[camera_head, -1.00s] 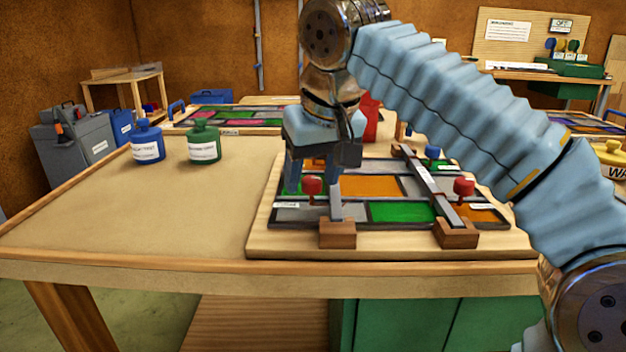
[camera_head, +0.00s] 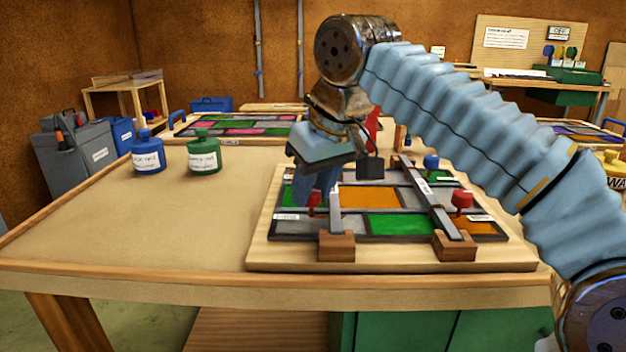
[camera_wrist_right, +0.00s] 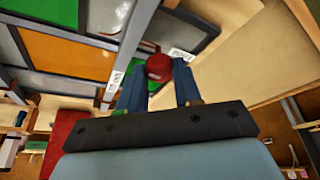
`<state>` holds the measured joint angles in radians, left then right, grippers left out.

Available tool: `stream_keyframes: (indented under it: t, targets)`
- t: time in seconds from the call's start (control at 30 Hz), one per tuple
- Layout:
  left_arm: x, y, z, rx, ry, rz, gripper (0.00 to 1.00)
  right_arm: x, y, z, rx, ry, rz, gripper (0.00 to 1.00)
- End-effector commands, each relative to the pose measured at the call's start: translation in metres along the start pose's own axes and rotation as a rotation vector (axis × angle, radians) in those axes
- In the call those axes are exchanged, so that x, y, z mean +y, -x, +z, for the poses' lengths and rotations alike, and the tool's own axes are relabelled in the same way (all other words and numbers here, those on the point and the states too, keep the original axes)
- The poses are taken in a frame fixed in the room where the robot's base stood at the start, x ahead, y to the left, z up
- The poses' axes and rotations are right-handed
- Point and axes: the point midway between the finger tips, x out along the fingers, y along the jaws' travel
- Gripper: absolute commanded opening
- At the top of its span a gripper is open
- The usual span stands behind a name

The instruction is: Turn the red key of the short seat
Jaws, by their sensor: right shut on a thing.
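My right gripper (camera_head: 317,190) reaches down over the left part of the leaded panel (camera_head: 411,197), its fingers shut on a red key (camera_head: 314,199). In the right wrist view, the round red head of this key (camera_wrist_right: 159,68) sits between the two blue fingers. The key stands beside the short grey bar (camera_head: 335,212), whose near end is at a wooden block (camera_head: 336,246). In the head view the fingers hide part of the key. A second red key (camera_head: 462,199) stands by the long grey bar (camera_head: 428,192). My left gripper is not in view.
A blue key (camera_head: 431,161) stands near the far end of the long bar. Another wooden block (camera_head: 455,245) holds that bar's near end. A blue bottle (camera_head: 147,153) and a green bottle (camera_head: 204,154) stand at the left. The table's left front (camera_head: 140,225) is clear.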

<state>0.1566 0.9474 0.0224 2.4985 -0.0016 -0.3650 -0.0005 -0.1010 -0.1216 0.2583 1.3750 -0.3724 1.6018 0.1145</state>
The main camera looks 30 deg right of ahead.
Motion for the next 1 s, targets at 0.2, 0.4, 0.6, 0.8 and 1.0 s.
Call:
stream_keyframes:
  t: [0.2, 0.4, 0.6, 0.8, 1.0]
  targets:
    - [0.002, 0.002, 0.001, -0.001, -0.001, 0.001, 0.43, 0.001, 0.001, 0.0, 0.004, 0.054, -0.021, 0.03]
    - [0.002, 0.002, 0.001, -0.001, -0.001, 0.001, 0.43, 0.001, 0.001, -0.001, 0.004, 0.052, -0.021, 0.38]
    - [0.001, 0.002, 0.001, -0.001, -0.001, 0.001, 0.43, 0.001, 0.001, 0.0, 0.003, 0.052, -0.021, 0.58]
    - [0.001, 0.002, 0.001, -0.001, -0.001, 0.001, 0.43, 0.001, 0.001, 0.0, 0.003, 0.051, -0.021, 0.58]
    - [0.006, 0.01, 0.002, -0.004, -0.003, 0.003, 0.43, 0.001, 0.025, -0.002, 0.006, 0.051, -0.021, 0.58]
